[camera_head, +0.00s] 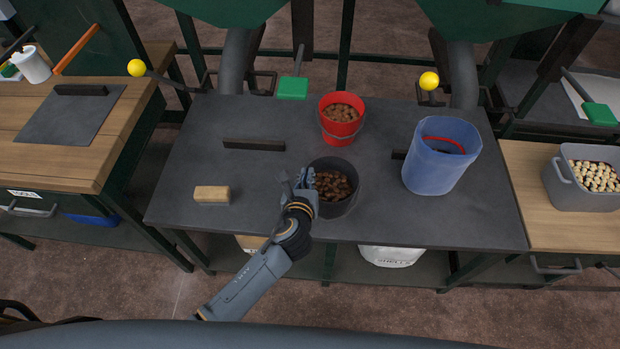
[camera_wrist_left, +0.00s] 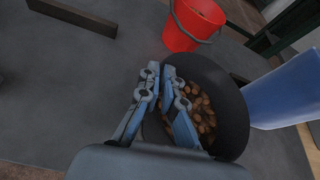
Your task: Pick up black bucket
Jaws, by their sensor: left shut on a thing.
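The black bucket (camera_head: 337,208) stands on the dark table top near its front middle, with brown nuts inside. My left gripper (camera_head: 303,181) is at the bucket's left rim, its fingers shut on the rim. In the left wrist view the gripper (camera_wrist_left: 165,95) straddles the wall of the black bucket (camera_wrist_left: 222,85), with one finger inside above the nuts. The bucket looks upright. My right gripper is not seen in either view.
A red bucket (camera_head: 342,132) of nuts stands just behind. A blue translucent container (camera_head: 440,158) stands to the right. A wooden block (camera_head: 212,194) and a dark bar (camera_head: 254,144) lie to the left. The table's front left is mostly clear.

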